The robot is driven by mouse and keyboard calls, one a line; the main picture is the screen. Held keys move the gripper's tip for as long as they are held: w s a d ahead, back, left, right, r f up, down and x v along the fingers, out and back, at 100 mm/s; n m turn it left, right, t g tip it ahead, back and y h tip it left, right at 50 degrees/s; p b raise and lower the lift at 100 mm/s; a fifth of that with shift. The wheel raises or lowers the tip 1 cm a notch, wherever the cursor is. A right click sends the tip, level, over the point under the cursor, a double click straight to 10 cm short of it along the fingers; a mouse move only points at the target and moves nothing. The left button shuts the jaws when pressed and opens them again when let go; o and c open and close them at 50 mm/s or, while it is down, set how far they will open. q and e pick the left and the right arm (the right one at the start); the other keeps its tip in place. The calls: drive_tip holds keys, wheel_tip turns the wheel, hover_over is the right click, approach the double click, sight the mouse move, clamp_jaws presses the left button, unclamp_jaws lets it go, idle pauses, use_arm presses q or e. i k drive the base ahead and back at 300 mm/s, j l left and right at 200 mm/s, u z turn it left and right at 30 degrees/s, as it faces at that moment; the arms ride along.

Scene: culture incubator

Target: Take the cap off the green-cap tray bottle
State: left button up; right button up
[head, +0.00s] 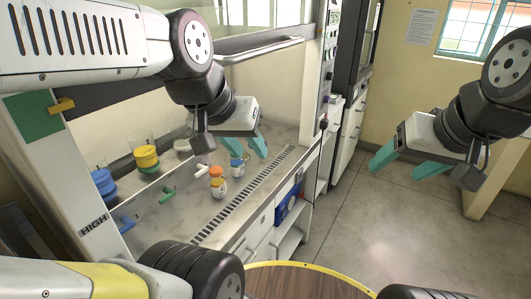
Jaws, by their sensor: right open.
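My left gripper (252,150) hangs over the white bench, its teal fingers apart, close above and behind a small white bottle with a blue cap (238,167). It appears empty. Beside that bottle stands a white bottle with an orange cap (217,182). I cannot make out a bottle with a green cap; a small green item (168,192) lies on the bench further left, too small to identify. My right gripper (387,164) is open and empty in the air at the right, over the floor and away from the bench.
A yellow stack (146,158) and a blue stack (104,183) stand at the bench's left. A white item (201,170) and a blue item (128,223) lie near. A slotted grille (240,200) runs along the front edge. A raised glass sash (265,45) hangs above.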

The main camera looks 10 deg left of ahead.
sight(237, 164)
drive_tip(key=i+l, duration=0.2)
drive_tip(key=i+l+u, duration=0.15)
drive_tip(key=l, duration=0.25)
drive_tip(key=i+l, duration=0.25)
drive_tip(key=i+l+u, duration=0.15)
drive_tip(key=l, duration=0.3)
drive_tip(key=i+l, duration=0.25)
drive_tip(key=i+l+u, duration=0.15)
drive_tip(key=l, duration=0.3)
drive_tip(key=k+l+u, duration=0.1)
drive_tip(key=u, duration=1.95)
drive_tip(key=i+l+z, duration=0.15)
